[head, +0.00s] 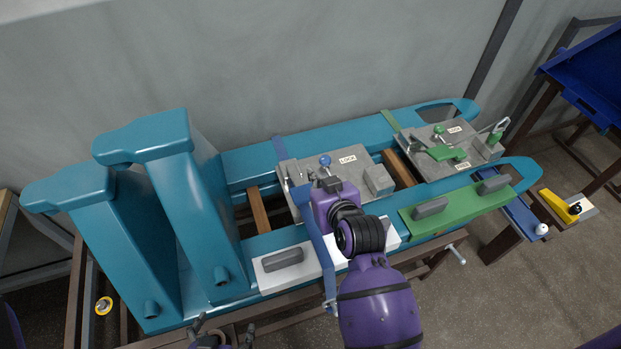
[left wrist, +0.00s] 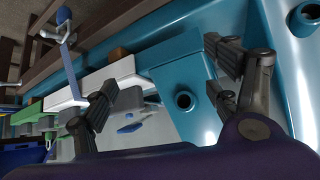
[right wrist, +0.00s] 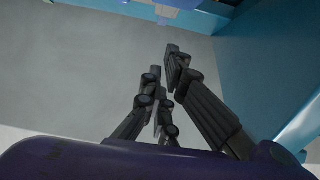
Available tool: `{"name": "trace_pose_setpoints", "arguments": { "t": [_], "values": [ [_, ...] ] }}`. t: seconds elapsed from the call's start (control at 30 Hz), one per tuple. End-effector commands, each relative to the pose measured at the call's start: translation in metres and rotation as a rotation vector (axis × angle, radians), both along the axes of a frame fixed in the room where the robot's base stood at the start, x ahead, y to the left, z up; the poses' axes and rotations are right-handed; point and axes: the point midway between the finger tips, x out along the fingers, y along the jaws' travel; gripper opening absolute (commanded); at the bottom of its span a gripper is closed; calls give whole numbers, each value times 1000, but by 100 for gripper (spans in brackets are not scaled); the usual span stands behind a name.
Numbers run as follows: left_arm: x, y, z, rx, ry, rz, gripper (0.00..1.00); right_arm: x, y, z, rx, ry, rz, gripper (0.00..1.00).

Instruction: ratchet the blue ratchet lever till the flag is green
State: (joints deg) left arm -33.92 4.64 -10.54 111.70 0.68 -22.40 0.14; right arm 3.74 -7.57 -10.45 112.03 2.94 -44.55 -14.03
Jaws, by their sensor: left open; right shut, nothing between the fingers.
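I cannot make out a flag. My left gripper (head: 222,330) is open and empty at the bottom edge; its spread fingers also show in the left wrist view (left wrist: 160,85). My right gripper (right wrist: 164,62) is shut and empty; in the head view my purple wrist hides its fingers above the grey plate (head: 345,160).
A blue ball handle (head: 325,160) stands on the grey plate. White (head: 262,278) and green (head: 420,226) blocks with dark grips line the front. Tall teal uprights (head: 185,200) stand at left. A green clamp plate (head: 470,163) lies right.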

Motion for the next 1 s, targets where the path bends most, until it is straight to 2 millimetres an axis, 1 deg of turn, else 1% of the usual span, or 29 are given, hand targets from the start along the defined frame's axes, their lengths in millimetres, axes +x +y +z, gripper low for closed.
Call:
{"name": "trace_pose_setpoints", "arguments": {
  "t": [0.2,0.33,0.47,0.7,0.77,0.83,1.0],
  "values": [
    [-11,2,-4,2,18,4,81,2,0,-1,0,0,0,0],
    [-12,3,-4,5,20,1,81,11,4,-7,1,1,0,0],
    [-11,4,-4,8,19,-4,81,30,10,-17,0,0,1,0],
    [-10,5,-6,12,18,-10,81,74,25,-44,1,0,0,0],
    [-9,5,-6,12,17,-10,81,83,28,-50,1,2,0,0],
    [-7,5,-6,12,14,-10,81,79,25,-64,-1,7,-2,0],
    [-2,4,-4,9,5,-8,81,75,24,-81,0,1,-1,0]
  ]
}}
